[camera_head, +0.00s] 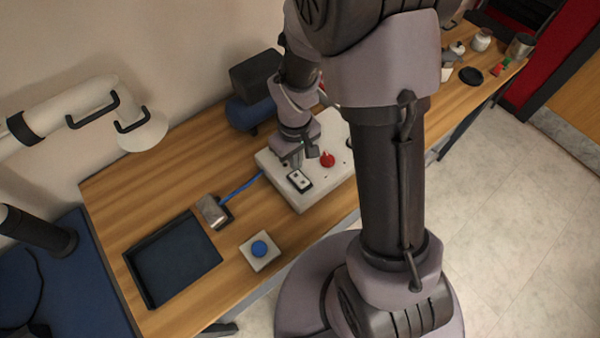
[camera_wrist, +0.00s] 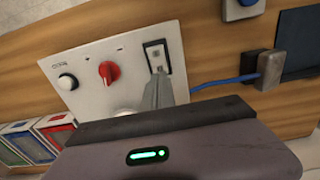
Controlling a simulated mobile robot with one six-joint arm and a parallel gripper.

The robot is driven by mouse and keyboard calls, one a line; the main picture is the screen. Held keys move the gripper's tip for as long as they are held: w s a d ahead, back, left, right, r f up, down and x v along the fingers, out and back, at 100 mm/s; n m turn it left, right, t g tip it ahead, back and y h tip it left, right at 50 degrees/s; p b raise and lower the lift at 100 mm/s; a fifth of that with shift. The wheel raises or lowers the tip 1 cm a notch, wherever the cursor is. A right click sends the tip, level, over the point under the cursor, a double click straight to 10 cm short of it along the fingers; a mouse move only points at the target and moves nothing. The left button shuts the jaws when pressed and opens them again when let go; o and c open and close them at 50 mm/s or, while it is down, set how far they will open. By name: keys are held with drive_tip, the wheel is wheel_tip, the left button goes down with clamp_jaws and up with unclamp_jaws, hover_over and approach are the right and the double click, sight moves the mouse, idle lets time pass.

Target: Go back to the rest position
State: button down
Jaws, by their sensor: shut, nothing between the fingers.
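My gripper (camera_head: 290,164) is low over the left part of the white control box (camera_head: 311,201) in the head view. In the wrist view its grey fingers (camera_wrist: 158,82) are together with nothing between them, just in front of the black-and-white switch plate (camera_wrist: 155,57). Whether the fingertips touch the plate or the box is unclear. A pale round part near the fingers is mostly hidden by my gripper body.
A metal block (camera_head: 213,211) on a blue cable, a blue button on a pale base (camera_head: 260,249) and a black tray (camera_head: 190,262) lie left on the wooden table (camera_head: 130,190). A white jointed arm (camera_head: 70,110) reaches in from the left. A dark box (camera_head: 256,70) stands behind my gripper.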

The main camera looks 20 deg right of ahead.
wheel_tip(320, 180, up, 3)
drive_tip(key=shift+p, duration=0.85)
drive_tip(key=s+a+r+m+t+y+b, duration=0.1)
drive_tip(key=s+a+r+m+t+b, duration=0.1)
drive_tip(key=s+r+m+t+b, duration=0.1)
drive_tip(key=s+a+r+m+t+y+b, duration=0.1)
drive_tip(key=s+a+r+m+t+b, duration=0.1)
drive_tip(key=s+r+m+b, duration=0.3)
drive_tip(key=s+r+b, duration=0.3)
drive_tip(key=s+b, duration=0.2)
drive_tip(key=shift+r+t, duration=0.25)
drive_tip(key=shift+t, duration=0.15)
drive_tip(key=shift+w, duration=0.1)
